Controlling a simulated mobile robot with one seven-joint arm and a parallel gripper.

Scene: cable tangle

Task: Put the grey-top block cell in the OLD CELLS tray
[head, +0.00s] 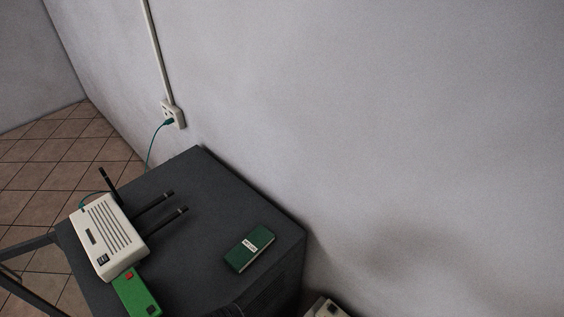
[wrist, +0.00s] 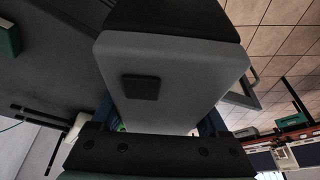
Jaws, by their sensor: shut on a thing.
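The grey-top block cell (wrist: 190,75) fills the middle of the wrist view. It has a grey face with a small dark square on it and a black part at its upper end. My gripper (wrist: 162,122) is shut on it, with blue finger parts showing at both sides of its lower end. My gripper does not show in the head view. I cannot make out the OLD CELLS tray in either view.
A dark cabinet (head: 190,235) stands by the wall, bearing a white router (head: 107,235), a bright green box (head: 136,293) and a dark green labelled box (head: 249,248). A pale object (head: 326,307) shows at the bottom edge. A wall socket (head: 173,114) has a green cable.

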